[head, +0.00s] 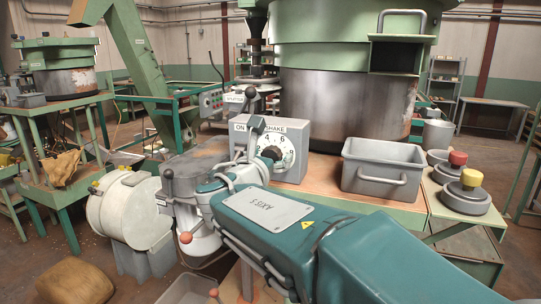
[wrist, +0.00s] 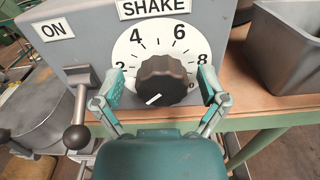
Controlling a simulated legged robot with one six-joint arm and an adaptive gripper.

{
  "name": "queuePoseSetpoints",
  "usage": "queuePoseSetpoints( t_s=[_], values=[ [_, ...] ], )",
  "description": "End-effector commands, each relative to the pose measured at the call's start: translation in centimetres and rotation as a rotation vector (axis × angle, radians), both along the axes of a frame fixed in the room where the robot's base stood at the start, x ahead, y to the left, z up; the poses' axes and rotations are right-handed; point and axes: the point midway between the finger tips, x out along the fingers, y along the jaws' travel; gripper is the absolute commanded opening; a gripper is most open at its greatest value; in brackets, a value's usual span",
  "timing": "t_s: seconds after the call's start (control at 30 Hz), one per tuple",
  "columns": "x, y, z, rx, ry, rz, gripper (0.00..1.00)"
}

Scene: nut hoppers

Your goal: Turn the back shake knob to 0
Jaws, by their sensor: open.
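The shake knob (wrist: 165,80) is black and ribbed, on a white dial (wrist: 130,48) on a grey box (wrist: 75,75) labelled SHAKE. In the wrist view its white pointer mark points down and left, below the 2. The 0 position itself is hidden. My gripper (wrist: 161,88) is open, one finger on each side of the knob, with a gap visible on both sides. In the head view the box (head: 298,172) stands on the wooden bench, and my gripper (head: 258,160) covers part of the dial and knob.
A lever with a dark ball (wrist: 76,137) stands left of the dial under the ON label. A grey metal bin (head: 383,168) sits right of the box. Round weights with red and yellow knobs (head: 466,192) stand farther right. A large green and steel hopper (head: 345,100) rises behind.

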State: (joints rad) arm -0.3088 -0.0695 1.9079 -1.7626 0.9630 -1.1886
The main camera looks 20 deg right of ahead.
Motion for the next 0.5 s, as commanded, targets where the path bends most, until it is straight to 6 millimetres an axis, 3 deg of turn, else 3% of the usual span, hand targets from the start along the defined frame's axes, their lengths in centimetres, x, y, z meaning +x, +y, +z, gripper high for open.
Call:
queuePoseSetpoints(
  t_s=[0.03, 0.2, 0.5],
  values=[
    [-0.02, 0.01, 0.01, 0.0, 0.0, 0.0, 0.88],
    [-0.03, 0.03, 0.02, 0.0, 0.0, 0.001, 0.12],
    [0.01, 0.09, 0.04, -0.027, 0.018, 0.002, 0.1]
  ],
)
